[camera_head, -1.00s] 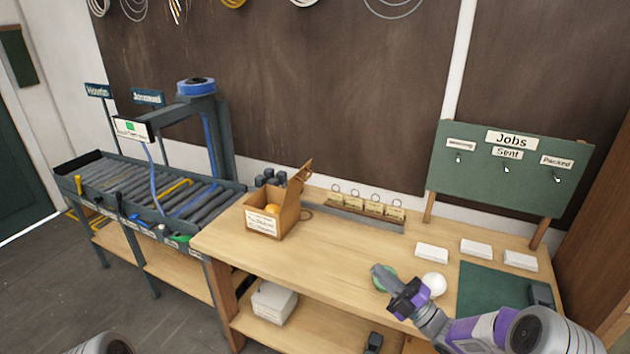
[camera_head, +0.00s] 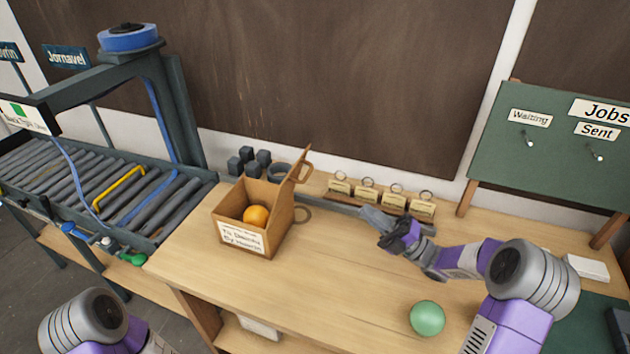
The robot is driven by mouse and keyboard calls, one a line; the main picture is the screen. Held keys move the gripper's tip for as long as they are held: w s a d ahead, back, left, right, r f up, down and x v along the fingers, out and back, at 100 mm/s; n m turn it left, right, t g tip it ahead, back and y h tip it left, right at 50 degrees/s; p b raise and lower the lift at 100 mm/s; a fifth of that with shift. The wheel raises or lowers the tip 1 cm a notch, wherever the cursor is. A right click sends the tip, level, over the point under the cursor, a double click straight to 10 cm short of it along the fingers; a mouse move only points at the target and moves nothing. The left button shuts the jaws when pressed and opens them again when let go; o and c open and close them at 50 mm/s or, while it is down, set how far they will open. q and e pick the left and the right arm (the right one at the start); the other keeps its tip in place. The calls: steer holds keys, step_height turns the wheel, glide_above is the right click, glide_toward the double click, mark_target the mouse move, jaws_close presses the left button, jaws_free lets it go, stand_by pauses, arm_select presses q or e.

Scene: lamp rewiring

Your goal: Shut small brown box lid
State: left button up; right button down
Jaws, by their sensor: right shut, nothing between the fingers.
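The small brown box (camera_head: 275,234) stands on the workbench with a white label on its front. Its lid (camera_head: 300,165) is open and tilts up from the box's right side. An orange ball (camera_head: 256,215) lies inside. My right gripper (camera_head: 371,222) is shut and empty, to the right of the box and apart from it, over the bench near the row of tags. My left arm shows at the lower left, but its gripper is out of view.
The tagged holders (camera_head: 380,195) stand along the back of the bench. Several dark blocks (camera_head: 248,160) stand behind the box. A green ball (camera_head: 427,318) lies at the front right. A roller conveyor (camera_head: 110,190) is on the left. The bench front of the box is clear.

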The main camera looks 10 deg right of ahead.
steer(key=w+f+x, duration=0.1)
steer(key=x, duration=1.2)
steer(key=shift+w+a+f+b, duration=0.2)
steer(key=shift+w+a+b, duration=0.1)
steer(key=shift+w+b, duration=0.15)
steer(key=shift+w+r, duration=0.1)
